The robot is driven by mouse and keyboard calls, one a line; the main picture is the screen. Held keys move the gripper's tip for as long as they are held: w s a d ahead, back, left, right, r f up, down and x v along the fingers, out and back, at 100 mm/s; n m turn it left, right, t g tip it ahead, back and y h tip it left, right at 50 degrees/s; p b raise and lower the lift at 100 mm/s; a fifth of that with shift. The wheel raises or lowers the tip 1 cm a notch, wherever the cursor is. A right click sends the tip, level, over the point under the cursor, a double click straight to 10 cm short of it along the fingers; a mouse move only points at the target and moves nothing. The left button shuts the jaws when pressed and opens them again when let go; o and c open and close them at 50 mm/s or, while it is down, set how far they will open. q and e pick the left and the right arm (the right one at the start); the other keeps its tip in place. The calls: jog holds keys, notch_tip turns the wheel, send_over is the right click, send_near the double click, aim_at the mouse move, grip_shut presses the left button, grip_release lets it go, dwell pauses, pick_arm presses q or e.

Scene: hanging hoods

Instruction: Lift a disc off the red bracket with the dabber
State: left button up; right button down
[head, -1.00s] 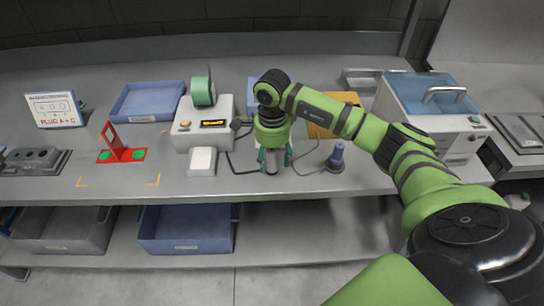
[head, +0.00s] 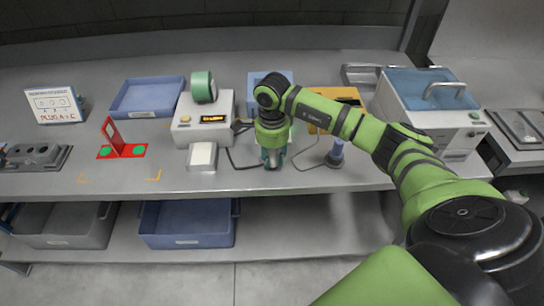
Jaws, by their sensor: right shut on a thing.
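The red bracket (head: 116,138) stands upright on a red base at the left of the bench. A green disc (head: 104,153) lies on the base to its left and another green disc (head: 139,151) to its right. My right gripper (head: 272,162) points down at the bench front, right of the bracket. It is shut on a small grey thing, mostly hidden by the fingers; I cannot tell whether this is the dabber. My left gripper is out of view.
A white device (head: 184,126) with a display carries a green roll (head: 204,87). Thin cables run across the bench around my right gripper. A blue tray (head: 145,97) lies behind the bracket.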

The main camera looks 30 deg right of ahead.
jog(key=r, duration=0.1)
jog(key=r+b, duration=0.1)
jog(key=d+r+b, duration=0.1)
jog(key=r, duration=0.1)
jog(key=shift+s+r, duration=0.1)
jog(key=shift+s, duration=0.25)
jog(key=s+d+r+b, duration=0.3)
jog(key=s+d+r, duration=0.3)
jog(key=s, duration=0.2)
jog(key=shift+s+r, duration=0.3)
jog(key=shift+s, duration=0.1)
jog(key=c, duration=1.8)
grip_release()
jog(key=shift+a, duration=0.15)
